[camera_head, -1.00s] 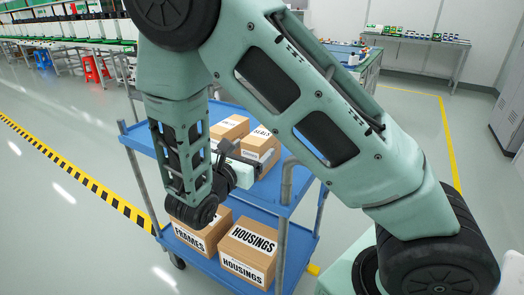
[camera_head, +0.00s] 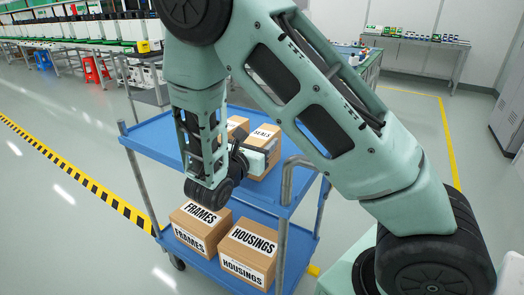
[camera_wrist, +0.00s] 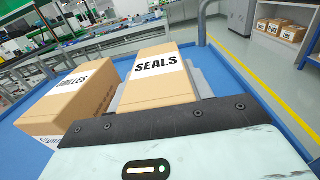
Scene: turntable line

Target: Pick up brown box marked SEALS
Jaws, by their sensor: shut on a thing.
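The brown box marked SEALS (camera_head: 265,137) is at the upper deck of the blue cart, partly hidden by my arm. In the wrist view the SEALS box (camera_wrist: 160,80) lies straight ahead of my gripper, label up, with a grey finger along each side. My gripper (camera_head: 262,152) is shut on this box; it also shows in the wrist view (camera_wrist: 160,95). I cannot tell whether the box is clear of the deck. A second brown box, which seems to read GRILLES (camera_wrist: 72,97), stands just to its left, apart from it.
The blue cart (camera_head: 150,135) has corner posts and a handle close to my arm. Its lower shelf holds boxes marked FRAMES (camera_head: 200,228) and HOUSINGS (camera_head: 248,252). A bench with small parts (camera_head: 415,40) stands at the back. Floor left of the cart is free.

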